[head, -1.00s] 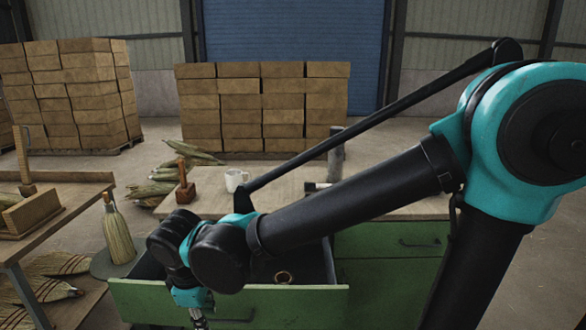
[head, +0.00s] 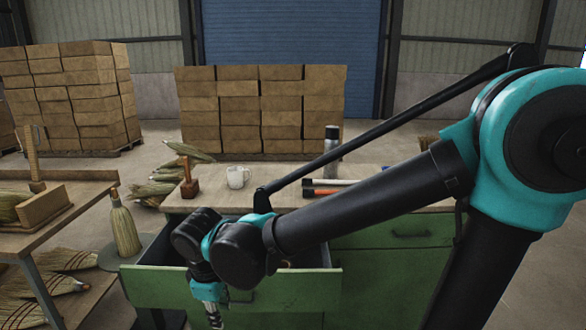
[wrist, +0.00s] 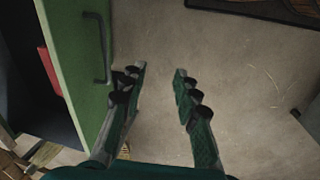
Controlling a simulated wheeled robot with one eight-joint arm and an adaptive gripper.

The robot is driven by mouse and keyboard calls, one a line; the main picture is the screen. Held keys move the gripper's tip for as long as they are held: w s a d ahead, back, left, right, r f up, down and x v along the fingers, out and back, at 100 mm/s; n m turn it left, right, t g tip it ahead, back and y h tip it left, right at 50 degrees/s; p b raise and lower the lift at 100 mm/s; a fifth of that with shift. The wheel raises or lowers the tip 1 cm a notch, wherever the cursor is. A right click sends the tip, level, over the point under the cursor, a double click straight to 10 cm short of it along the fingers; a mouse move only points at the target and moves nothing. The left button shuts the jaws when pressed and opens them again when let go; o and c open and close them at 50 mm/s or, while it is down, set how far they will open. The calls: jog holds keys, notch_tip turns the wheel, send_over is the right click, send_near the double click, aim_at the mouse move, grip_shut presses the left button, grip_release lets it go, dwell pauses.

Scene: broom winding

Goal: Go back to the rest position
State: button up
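My gripper (wrist: 157,110) is open and empty in the wrist view, with bare floor between its fingers. Its left finger is close to the green front of an open drawer (wrist: 80,40); I cannot tell whether they touch. In the head view my gripper (head: 215,318) is at the bottom edge, in front of the pulled-out drawer (head: 290,290), with its fingertips cut off. My forearm slants across the workbench and hides part of the drawer's inside.
Stacked boxes (head: 260,110) are behind.

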jog(key=w+d+f+m, duration=0.2)
jog(key=w+d+m, duration=0.25)
jog(key=d, duration=0.35)
jog(key=w+d+f+m, duration=0.25)
jog(key=w+d, duration=0.25)
jog(key=d, duration=0.3)
jog(key=d+f+m+t, duration=0.1)
jog(key=d+m, duration=0.3)
jog(key=d, duration=0.5)
jog(key=s+d+f+m+t, duration=0.1)
jog(key=d+f+m, duration=0.2)
jog(key=d, duration=0.7)
jog(key=m, duration=0.2)
jog(key=shift+d+m, duration=0.3)
jog(key=shift+d, duration=0.1)
